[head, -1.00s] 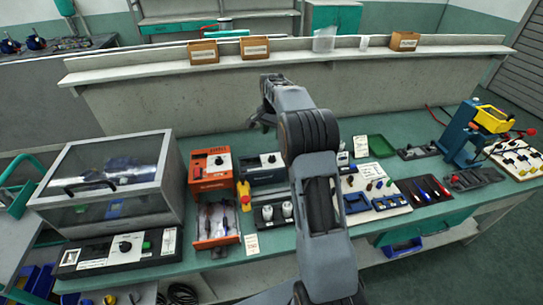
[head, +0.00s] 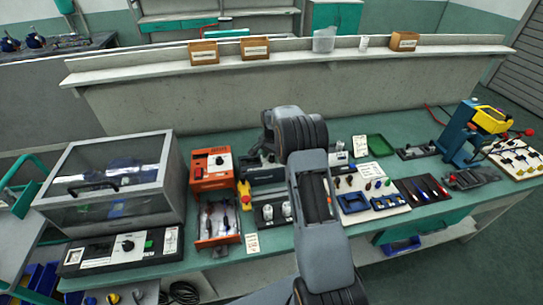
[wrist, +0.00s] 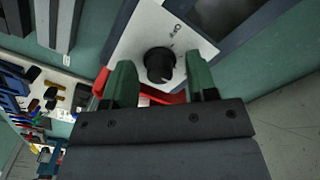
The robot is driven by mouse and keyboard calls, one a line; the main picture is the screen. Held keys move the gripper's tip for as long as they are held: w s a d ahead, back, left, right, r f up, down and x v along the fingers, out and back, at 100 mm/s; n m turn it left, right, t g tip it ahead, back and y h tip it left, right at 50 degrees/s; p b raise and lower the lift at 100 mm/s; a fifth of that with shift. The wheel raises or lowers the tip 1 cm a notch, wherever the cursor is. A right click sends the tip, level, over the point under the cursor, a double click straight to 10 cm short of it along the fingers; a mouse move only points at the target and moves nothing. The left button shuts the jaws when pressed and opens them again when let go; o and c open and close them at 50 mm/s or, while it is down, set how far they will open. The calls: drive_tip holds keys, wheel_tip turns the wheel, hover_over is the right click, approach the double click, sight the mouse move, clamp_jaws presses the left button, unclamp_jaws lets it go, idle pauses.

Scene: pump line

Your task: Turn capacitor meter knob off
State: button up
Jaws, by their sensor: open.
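The capacitor meter (head: 262,176) is a dark grey box on the bench with a white panel, partly hidden behind my arm in the head view. In the wrist view its round black knob (wrist: 159,64) stands on the white panel (wrist: 180,40), below a small printed mark. My gripper (wrist: 162,78) is open, with its two green fingers apart on the left and right of the knob. I cannot tell whether either finger touches it. The knob's pointer direction is hard to read. In the head view the fingertips are hidden.
A red lead or part (wrist: 172,98) shows behind the fingers. An orange unit (head: 212,166) stands left of the meter, and a clear-lidded case (head: 110,185) farther left. Tool trays and a fuse board (head: 375,190) lie to the right. A low wall rises behind the bench.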

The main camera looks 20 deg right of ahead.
drive_tip(key=c, duration=0.9)
drive_tip(key=n+b, duration=0.2)
drive_tip(key=n, duration=0.2)
drive_tip(key=shift+f+n, duration=0.1)
drive_tip(key=shift+n, duration=0.2)
drive_tip(key=n+b, duration=0.1)
drive_tip(key=n, duration=0.3)
drive_tip(key=n+b, duration=0.1)
drive_tip(key=n, duration=0.4)
drive_tip(key=shift+n, duration=2.1)
